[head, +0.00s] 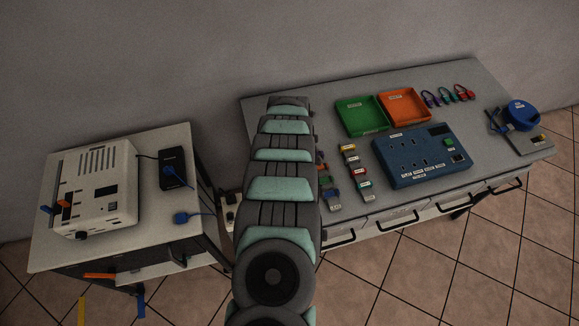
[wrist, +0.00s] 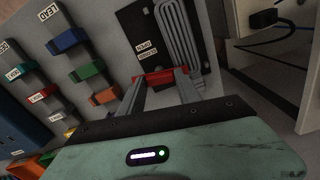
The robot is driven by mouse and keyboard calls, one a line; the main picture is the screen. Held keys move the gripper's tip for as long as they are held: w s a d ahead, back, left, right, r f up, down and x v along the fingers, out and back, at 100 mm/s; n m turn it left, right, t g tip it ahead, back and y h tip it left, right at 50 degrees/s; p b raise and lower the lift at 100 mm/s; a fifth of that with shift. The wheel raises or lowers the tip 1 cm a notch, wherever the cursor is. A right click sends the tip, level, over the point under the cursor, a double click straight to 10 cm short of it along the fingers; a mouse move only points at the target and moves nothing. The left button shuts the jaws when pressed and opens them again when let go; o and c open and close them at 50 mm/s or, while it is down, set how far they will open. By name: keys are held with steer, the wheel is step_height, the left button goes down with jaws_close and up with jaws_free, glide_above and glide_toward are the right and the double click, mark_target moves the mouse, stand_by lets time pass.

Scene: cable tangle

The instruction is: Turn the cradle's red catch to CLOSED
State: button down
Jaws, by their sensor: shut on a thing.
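The red catch (wrist: 160,77) shows in the wrist view as a short bar at the near edge of a dark plate, which appears to be the cradle (wrist: 134,22). The cradle holds a grey looped coil (wrist: 184,38). Two small white labels, OPEN and CLOSED (wrist: 148,57), sit beside the catch on the plate. My gripper (wrist: 160,80) is shut on the catch, with a fingertip at each end of it. Which label the catch points to is not clear. In the head view my arm hides the gripper, cradle and catch.
Coloured clips (wrist: 88,72) on labelled strips lie close left of my gripper. On the bench (head: 290,88) are a blue socket box (head: 421,157), a green tray (head: 361,116) and an orange tray (head: 404,105). A side table (head: 135,240) holds a white device (head: 92,190).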

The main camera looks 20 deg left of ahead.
steer(key=shift+n, duration=1)
steer(key=c, duration=0.8)
jaws_free()
steer(key=shift+c, duration=0.2)
steer(key=shift+r, duration=0.1)
step_height(320, 180, up, 11)
steer(key=shift+f, duration=0.2)
